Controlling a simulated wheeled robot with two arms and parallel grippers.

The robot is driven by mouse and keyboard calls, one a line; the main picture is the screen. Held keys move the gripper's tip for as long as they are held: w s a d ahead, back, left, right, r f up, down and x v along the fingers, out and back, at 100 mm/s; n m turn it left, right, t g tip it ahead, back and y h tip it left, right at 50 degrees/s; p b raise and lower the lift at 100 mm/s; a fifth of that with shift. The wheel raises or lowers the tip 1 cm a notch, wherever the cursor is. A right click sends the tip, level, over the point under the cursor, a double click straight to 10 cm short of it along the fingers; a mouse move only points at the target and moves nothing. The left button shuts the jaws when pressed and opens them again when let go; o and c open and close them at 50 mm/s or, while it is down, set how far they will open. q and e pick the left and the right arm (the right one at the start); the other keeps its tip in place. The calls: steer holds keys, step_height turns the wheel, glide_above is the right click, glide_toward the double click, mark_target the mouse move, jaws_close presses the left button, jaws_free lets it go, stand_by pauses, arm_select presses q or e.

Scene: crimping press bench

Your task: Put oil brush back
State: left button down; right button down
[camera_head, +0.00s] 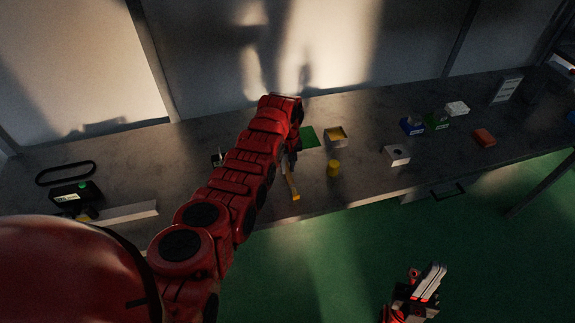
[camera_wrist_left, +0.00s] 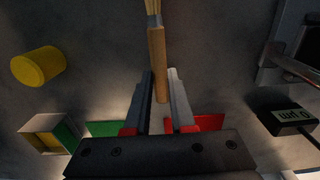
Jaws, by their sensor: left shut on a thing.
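The oil brush (camera_wrist_left: 157,62) has a wooden handle and pale bristles that run out at the top of the left wrist view. My left gripper (camera_wrist_left: 161,88) is shut on its handle, with one finger on each side. In the head view the brush (camera_head: 291,184) shows below the end of my left arm, over the bench near its front edge. My left gripper (camera_head: 291,160) is mostly hidden there by the arm. My right gripper (camera_head: 430,281) is apart from the bench, over the green floor. Its fingers lie close together, and any gap is unclear.
On the bench (camera_head: 235,205), a yellow cylinder (camera_head: 334,168) and an open box with yellow inside (camera_head: 336,136) stand right of the brush. A green mat (camera_head: 309,137) lies behind. A red patch (camera_wrist_left: 208,122) and a digital gauge (camera_wrist_left: 292,118) show in the wrist view.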

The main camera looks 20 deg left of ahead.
arm_select(q)
steer(key=shift+f, duration=0.15)
steer(key=c, duration=1.2)
jaws_free()
steer(key=shift+f, duration=0.1)
steer(key=o, duration=0.4)
steer(key=shift+o, duration=0.2)
